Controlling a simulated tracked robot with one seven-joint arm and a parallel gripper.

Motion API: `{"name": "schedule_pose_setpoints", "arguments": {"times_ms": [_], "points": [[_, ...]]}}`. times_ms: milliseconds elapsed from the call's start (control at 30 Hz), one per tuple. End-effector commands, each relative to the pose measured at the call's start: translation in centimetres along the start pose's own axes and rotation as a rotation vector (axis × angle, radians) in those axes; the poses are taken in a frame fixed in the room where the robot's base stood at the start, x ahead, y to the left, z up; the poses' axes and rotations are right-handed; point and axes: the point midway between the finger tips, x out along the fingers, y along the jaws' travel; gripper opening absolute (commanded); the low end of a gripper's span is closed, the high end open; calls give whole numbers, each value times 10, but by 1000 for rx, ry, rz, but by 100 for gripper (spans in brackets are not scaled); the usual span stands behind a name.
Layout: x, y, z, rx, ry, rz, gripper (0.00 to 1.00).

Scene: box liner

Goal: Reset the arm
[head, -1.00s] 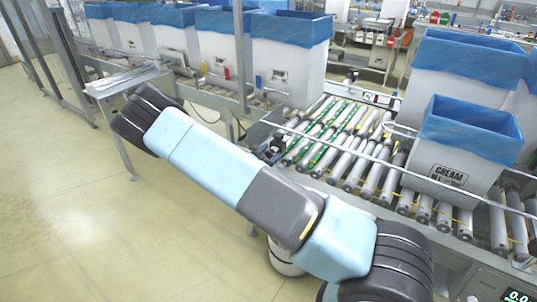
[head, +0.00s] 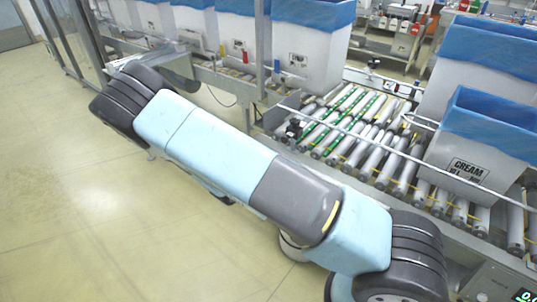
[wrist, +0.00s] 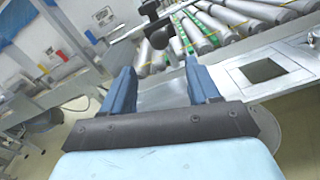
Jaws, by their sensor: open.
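My gripper (wrist: 163,88) shows in the wrist view with two blue fingers spread apart and nothing between them. Beyond the fingers lie the metal edge of the conveyor and its rollers. In the head view my light-blue and grey arm stretches from the lower right to the upper left, in front of the conveyor. The gripper itself cannot be made out in the head view.
A roller conveyor (head: 378,150) with a guard rail runs along the right. A white box labelled CREAM with a blue liner (head: 468,172) stands on it. More lined boxes (head: 308,52) stand behind. The floor (head: 75,215) at left is clear.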

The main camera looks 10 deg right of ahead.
Motion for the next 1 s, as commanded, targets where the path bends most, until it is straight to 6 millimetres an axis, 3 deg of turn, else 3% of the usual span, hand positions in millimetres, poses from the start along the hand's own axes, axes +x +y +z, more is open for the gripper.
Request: {"name": "schedule_pose_setpoints", "arguments": {"times_ms": [467,667,1000], "points": [[2,-1,4,11,3,-16,60],[13,-11,35,100,29,-146,60],[31,-44,108,322,97,-462,60]]}}
